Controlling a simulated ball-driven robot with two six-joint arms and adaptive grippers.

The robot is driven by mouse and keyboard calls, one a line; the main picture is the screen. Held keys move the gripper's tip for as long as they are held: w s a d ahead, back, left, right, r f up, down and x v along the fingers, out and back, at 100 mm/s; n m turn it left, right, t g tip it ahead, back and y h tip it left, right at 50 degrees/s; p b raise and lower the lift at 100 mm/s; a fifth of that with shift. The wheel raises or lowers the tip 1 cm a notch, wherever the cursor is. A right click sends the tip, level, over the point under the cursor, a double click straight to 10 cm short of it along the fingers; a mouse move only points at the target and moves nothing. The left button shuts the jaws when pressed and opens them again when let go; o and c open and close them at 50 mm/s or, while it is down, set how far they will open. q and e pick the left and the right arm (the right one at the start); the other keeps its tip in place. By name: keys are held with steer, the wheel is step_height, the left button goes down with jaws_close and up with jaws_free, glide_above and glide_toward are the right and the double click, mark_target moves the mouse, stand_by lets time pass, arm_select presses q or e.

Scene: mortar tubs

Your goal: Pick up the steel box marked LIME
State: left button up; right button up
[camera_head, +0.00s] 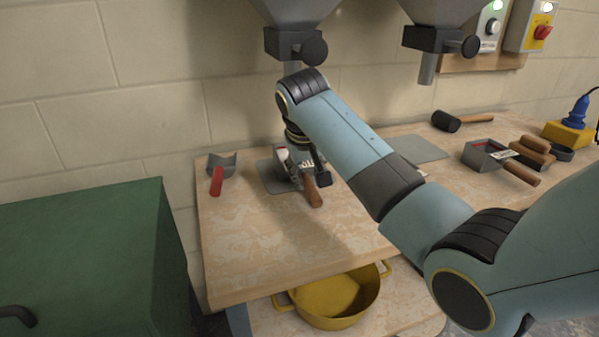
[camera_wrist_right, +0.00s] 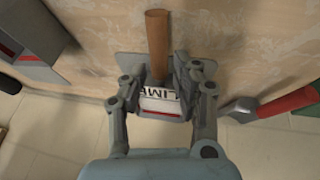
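The steel box marked LIME (camera_wrist_right: 160,104) has a white label with a red band and a wooden handle (camera_wrist_right: 157,45). In the head view its handle (camera_head: 312,191) sticks out toward the front, and my right gripper covers much of the box. My right gripper (camera_head: 299,168) points down at it from above. In the right wrist view the fingers of my right gripper (camera_wrist_right: 162,82) stand on both sides of the box, close to its walls. I cannot tell whether they press on it. My left gripper is not in view.
A grey mat (camera_head: 272,178) lies under the box. A red-handled scoop (camera_head: 217,178) lies left of it. Another steel box (camera_head: 484,154), a mallet (camera_head: 459,121) and wooden floats (camera_head: 533,150) lie right. Two hoppers hang above. A yellow tub (camera_head: 338,300) stands below; a green cabinet (camera_head: 90,250) is left.

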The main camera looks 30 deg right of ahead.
mark_target(308, 181)
steer(key=x, duration=0.2)
steer(key=b+x, duration=0.1)
steer(key=x, duration=0.2)
steer(key=shift+w+d+r, duration=0.1)
steer(key=shift+w+d, duration=0.1)
steer(key=shift+w, duration=0.25)
jaws_close()
steer(key=shift+r, duration=0.1)
